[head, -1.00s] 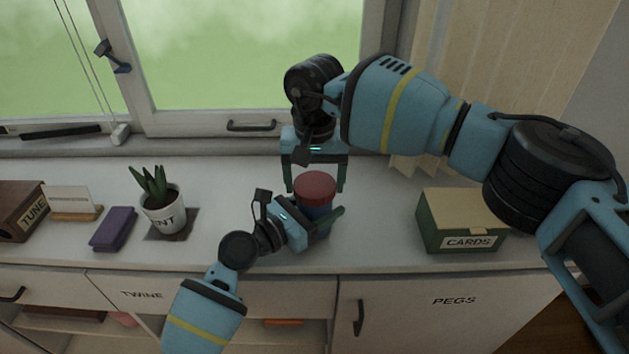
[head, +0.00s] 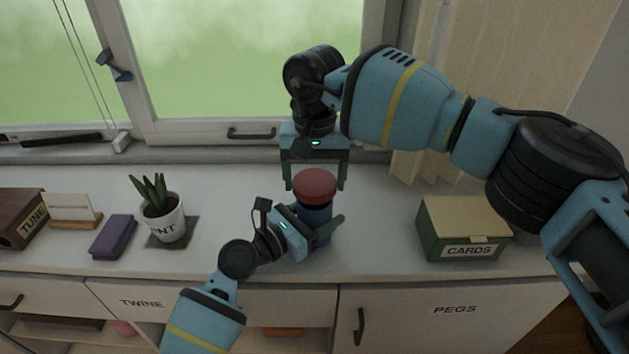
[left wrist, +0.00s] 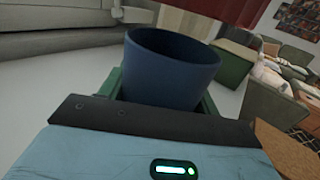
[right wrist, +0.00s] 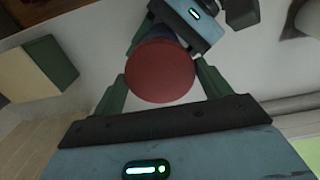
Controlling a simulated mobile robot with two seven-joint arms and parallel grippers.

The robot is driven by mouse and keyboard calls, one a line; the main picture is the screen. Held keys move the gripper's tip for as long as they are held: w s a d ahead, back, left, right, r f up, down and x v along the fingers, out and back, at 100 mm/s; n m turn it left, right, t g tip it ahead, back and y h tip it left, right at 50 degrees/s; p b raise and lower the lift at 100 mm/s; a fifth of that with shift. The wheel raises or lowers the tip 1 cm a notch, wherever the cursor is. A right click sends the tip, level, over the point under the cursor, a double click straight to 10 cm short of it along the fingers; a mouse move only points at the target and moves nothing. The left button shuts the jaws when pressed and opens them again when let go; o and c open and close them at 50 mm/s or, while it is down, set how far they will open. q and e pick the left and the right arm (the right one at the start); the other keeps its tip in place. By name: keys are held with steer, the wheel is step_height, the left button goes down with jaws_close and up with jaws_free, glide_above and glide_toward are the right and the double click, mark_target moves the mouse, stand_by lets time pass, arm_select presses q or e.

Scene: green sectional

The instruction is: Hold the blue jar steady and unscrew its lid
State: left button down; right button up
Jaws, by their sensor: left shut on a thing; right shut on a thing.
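The blue jar (head: 316,216) stands upright on the white counter. In the left wrist view the jar (left wrist: 170,72) shows its open rim, with the red lid (left wrist: 225,10) above it and a gap between them. My left gripper (head: 317,226) is shut around the jar's body from the front left. My right gripper (head: 316,187) comes from above and behind and is shut on the red lid (head: 314,184). In the right wrist view the lid (right wrist: 160,72) sits between the green fingers and hides most of the jar.
A green CARDS box (head: 462,230) stands to the right. A potted plant (head: 160,212), a purple block (head: 113,237), a card holder (head: 73,211) and a brown TUNE box (head: 22,217) stand to the left. The window is behind. Counter around the jar is clear.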

mark_target(315, 181)
steer(key=shift+r, duration=1.35)
arm_select(q)
steer(key=shift+c, duration=1.3)
jaws_free()
steer(key=v, duration=1)
steer(key=shift+s+a, duration=0.1)
steer(key=shift+s, duration=0.05)
arm_select(e)
steer(key=shift+r, duration=0.35)
arm_select(q)
steer(key=shift+v, duration=0.85)
arm_select(e)
steer(key=shift+f, duration=0.1)
